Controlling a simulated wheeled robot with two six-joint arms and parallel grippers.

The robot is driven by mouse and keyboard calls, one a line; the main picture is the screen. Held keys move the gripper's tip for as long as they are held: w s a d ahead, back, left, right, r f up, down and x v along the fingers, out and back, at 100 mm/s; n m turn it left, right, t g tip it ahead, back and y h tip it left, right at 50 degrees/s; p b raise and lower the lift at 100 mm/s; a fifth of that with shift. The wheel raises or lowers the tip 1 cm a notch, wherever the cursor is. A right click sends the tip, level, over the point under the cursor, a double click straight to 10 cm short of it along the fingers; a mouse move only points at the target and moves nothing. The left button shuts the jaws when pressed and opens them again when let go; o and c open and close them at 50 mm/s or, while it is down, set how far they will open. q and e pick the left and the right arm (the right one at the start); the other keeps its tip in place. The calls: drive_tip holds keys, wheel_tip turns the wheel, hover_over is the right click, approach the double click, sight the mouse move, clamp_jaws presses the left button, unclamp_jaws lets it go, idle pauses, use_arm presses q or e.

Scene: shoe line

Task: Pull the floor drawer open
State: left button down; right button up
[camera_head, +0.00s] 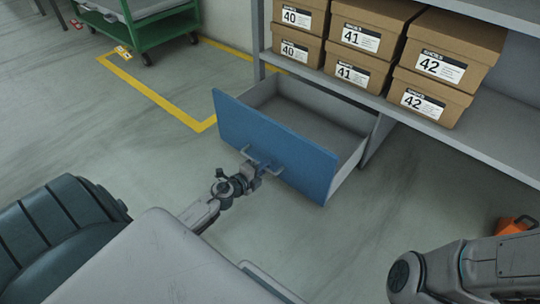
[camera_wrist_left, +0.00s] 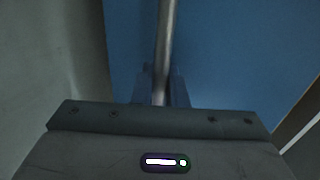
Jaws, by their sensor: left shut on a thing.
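The floor drawer (camera_head: 275,145) has a blue front and grey sides. It stands pulled out from under the shelf, and its visible inside is empty. A metal bar handle (camera_head: 262,162) is fixed to the blue front. My left gripper (camera_head: 256,170) is at the handle and shut on it. In the left wrist view the handle bar (camera_wrist_left: 166,45) runs down between the two fingers (camera_wrist_left: 160,90), with the blue drawer front (camera_wrist_left: 230,50) behind. My right gripper is out of view; only part of my right arm shows at the lower right.
Shoe boxes (camera_head: 365,40) marked 40, 41 and 42 stand on the grey shelf (camera_head: 470,145) above the drawer. A green cart (camera_head: 150,30) stands at the back left, near yellow floor tape (camera_head: 150,92). An orange object (camera_head: 514,225) lies at the right. The floor left of the drawer is clear.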

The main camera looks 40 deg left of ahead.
use_arm(q)
drive_tip(key=shift+s, duration=0.45)
drive_tip(key=c, duration=1.5)
unclamp_jaws()
drive_tip(key=shift+c, duration=0.2)
drive_tip(key=b+v, duration=0.5)
drive_tip(key=v, duration=0.5)
drive_tip(key=shift+s+b, duration=0.35)
drive_tip(key=shift+a, duration=0.15)
